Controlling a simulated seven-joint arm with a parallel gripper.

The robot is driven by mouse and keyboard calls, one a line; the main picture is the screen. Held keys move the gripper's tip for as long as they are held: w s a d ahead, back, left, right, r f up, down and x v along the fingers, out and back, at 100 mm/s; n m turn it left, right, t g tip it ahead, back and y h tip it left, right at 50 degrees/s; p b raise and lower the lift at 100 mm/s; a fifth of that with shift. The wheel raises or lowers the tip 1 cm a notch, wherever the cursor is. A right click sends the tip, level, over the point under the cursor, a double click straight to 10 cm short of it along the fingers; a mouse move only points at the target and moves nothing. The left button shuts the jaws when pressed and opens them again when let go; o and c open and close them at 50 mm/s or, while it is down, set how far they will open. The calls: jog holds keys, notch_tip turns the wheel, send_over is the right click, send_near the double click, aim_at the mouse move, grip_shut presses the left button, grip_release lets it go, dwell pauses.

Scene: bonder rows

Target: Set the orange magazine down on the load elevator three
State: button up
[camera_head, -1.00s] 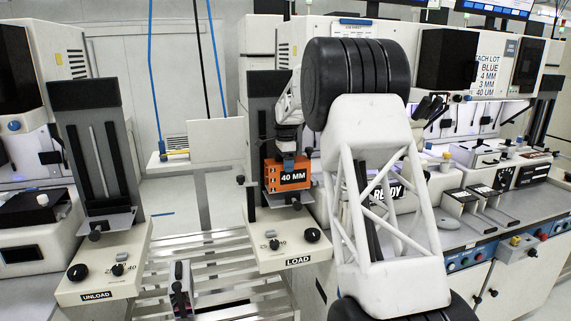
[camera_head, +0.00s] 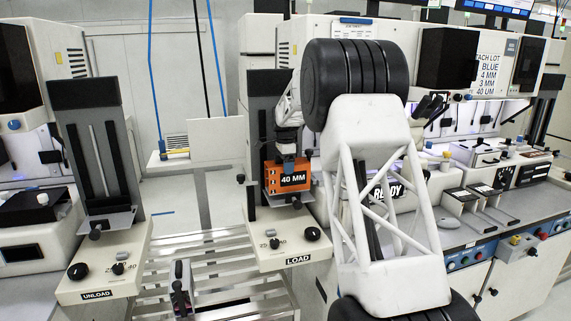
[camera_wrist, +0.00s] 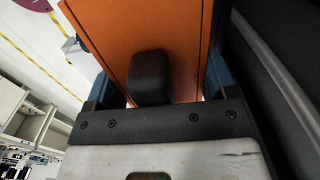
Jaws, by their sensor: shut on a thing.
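The orange magazine (camera_head: 288,178), with a "40 MM" label, is held upright in my gripper (camera_head: 288,163). It is at the load elevator (camera_head: 262,110), the tall grey column behind the "LOAD" panel. The magazine is just above or on the elevator's small metal shelf (camera_head: 282,201); I cannot tell whether they touch. In the wrist view the orange magazine (camera_wrist: 140,40) fills the space between the blue fingers of my gripper (camera_wrist: 155,85). The magazine's underside is hidden there.
An unload elevator (camera_head: 98,150) with its own shelf stands at the left. A slatted metal rack (camera_head: 215,270) lies between the two panels, with a dark and white item (camera_head: 181,285) at its front. The load panel (camera_head: 285,245) has knobs below the magazine.

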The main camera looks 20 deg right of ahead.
jog(key=shift+f, duration=0.6)
jog(key=shift+f, duration=0.85)
dwell(0.7)
jog(key=o, duration=1.3)
jog(key=shift+r, duration=3.9)
